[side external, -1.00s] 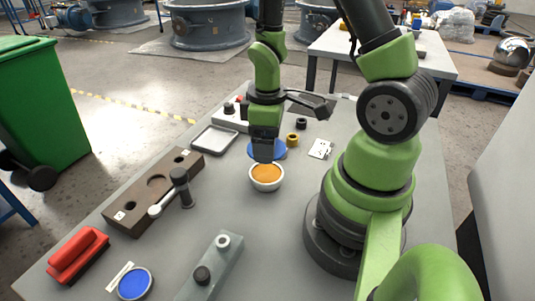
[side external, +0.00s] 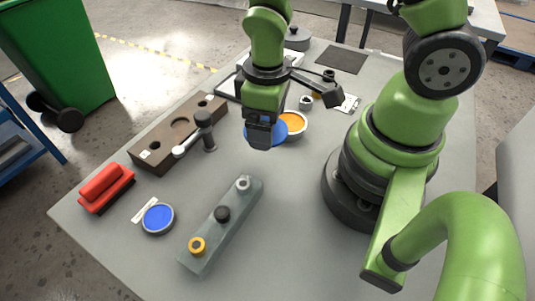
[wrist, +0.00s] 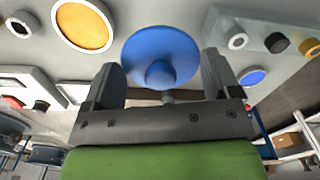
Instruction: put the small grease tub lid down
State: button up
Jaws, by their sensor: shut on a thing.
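The blue lid (side external: 281,133) is a round disc with a knob. My gripper (side external: 262,140) points down and is shut on it. In the wrist view the lid (wrist: 160,42) shows between my gripper's two fingers (wrist: 162,76), its knob toward me. It appears held above the table; the gap below is hidden. The white tub with orange grease (side external: 293,125) stands open just right of the lid, partly behind it; the wrist view also shows it (wrist: 84,25). A smaller tub with blue contents (side external: 158,218) stands open at the front left.
A grey block (side external: 222,226) with a white ring, a black piece and a yellow ring lies in front. A brown block with holes (side external: 160,148), a mallet-like tool (side external: 205,131) and a red brush-like thing (side external: 104,187) are left. Bare table lies between the grey block and my base.

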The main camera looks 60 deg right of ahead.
jog(key=shift+f, duration=4.25)
jog(key=o, duration=0.6)
jog(key=shift+f, duration=0.1)
notch_tip(320, 180, up, 12)
jog(key=shift+r, duration=0.25)
notch_tip(320, 180, up, 9)
jog(key=m+t, duration=0.3)
notch_tip(320, 180, up, 9)
jog(key=m+t+y, duration=0.2)
jog(key=m+t, duration=0.2)
send_over(268, 162)
jog(key=s, duration=0.5)
jog(key=shift+s+d+r, duration=0.2)
jog(key=shift+d+r, duration=0.05)
jog(key=shift+d, duration=0.1)
